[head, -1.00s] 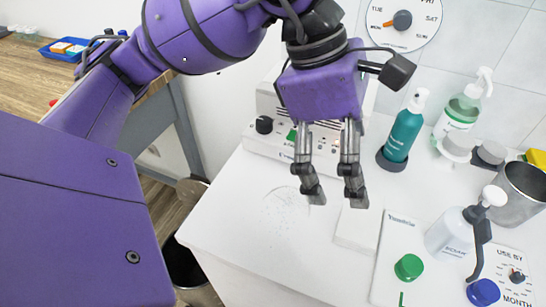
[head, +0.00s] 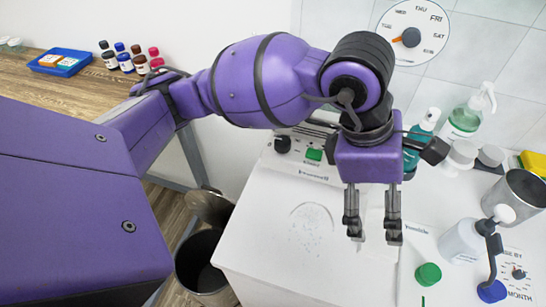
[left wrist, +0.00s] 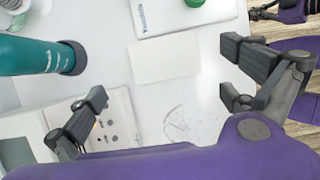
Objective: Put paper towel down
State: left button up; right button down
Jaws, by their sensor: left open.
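The paper towel (left wrist: 165,58) looks like a flat white folded rectangle lying on the white worktop. In the head view it lies largely behind my left gripper (head: 373,240) and barely stands out from the white top. My left gripper is open and empty, fingers pointing down, above the worktop near the towel. In the left wrist view its two fingers (left wrist: 163,100) stand wide apart with nothing between them. Part of what looks like my right gripper (left wrist: 258,13) shows at the top right corner of that view; its jaws are unclear.
A ring of droplets (head: 312,230) marks the worktop left of the gripper. Behind stands a white device with a green switch (head: 314,155). A teal bottle (head: 424,125), a pump bottle (head: 462,243), a metal cup (head: 518,194) and a board with a green knob (head: 428,274) crowd the right.

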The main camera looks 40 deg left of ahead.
aim_at(383, 227)
pick_arm(q)
jog(key=x, duration=0.6)
jog(key=shift+s, duration=0.35)
jog(key=shift+d+f, duration=0.1)
jog(key=shift+f, duration=0.2)
jog(key=shift+w+d+f, duration=0.1)
jog(key=c, duration=0.6)
jog(key=shift+c, duration=0.6)
pick_arm(e)
jog(key=shift+w+r, duration=0.3)
jog(key=shift+w, duration=0.05)
jog(key=shift+s+d, duration=0.1)
jog(key=shift+s, duration=0.05)
